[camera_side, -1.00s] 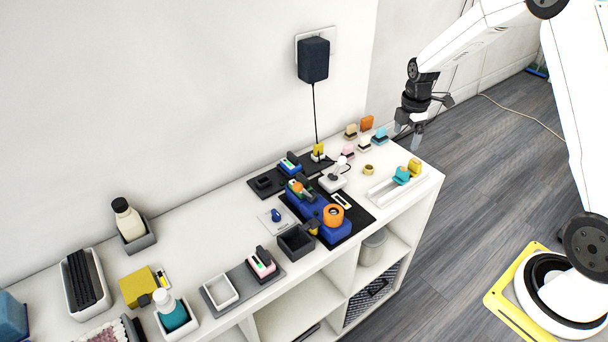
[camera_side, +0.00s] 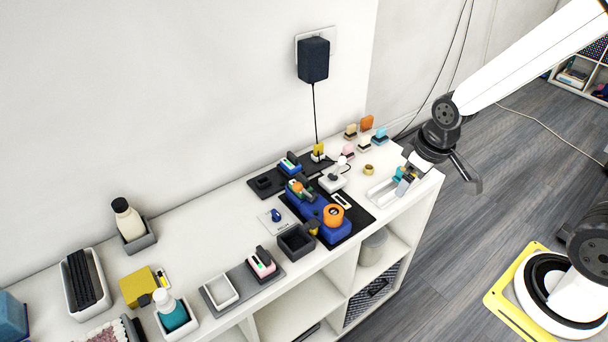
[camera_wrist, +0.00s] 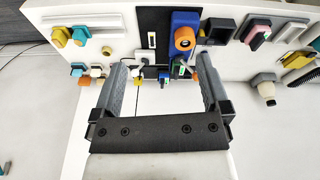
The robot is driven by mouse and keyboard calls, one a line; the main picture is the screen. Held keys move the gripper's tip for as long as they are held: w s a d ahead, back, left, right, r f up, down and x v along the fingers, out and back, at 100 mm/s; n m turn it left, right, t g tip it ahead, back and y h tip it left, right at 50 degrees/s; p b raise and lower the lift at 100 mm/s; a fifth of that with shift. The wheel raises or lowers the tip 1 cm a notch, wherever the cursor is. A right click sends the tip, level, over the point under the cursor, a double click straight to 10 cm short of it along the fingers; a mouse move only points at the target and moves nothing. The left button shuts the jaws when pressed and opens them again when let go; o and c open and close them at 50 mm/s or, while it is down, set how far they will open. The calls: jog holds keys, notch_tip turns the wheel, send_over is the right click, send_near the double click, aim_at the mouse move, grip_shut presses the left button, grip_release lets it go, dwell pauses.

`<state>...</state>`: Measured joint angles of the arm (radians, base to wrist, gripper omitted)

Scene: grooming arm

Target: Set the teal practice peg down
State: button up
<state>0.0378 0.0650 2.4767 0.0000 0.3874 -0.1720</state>
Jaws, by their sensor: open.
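The teal practice peg (camera_side: 399,173) stands on the white tray (camera_side: 381,192) at the right end of the shelf top, partly hidden by my gripper. In the wrist view the teal peg (camera_wrist: 81,33) is beside a yellow peg (camera_wrist: 60,37) on the tray, left of the fingers. My gripper (camera_side: 404,184) is low over the tray's right end, close by the pegs. In the wrist view my gripper (camera_wrist: 160,72) has its fingers wide apart with nothing held between them. I cannot tell if a finger touches a peg.
A blue device with an orange ring (camera_side: 333,215) lies on a black mat left of the tray. A white joystick-like item (camera_side: 334,178) and a small brass ring (camera_side: 369,169) stand behind the tray. Small coloured blocks (camera_side: 380,136) line the back edge. The shelf's right edge is close.

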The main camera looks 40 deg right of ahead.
jog(key=shift+s+a+m, duration=0.3)
jog(key=shift+s+m, duration=0.1)
jog(key=shift+s, duration=0.2)
jog(key=shift+s+a+m, duration=0.25)
jog(key=shift+s+m, duration=0.15)
jog(key=shift+s, duration=0.15)
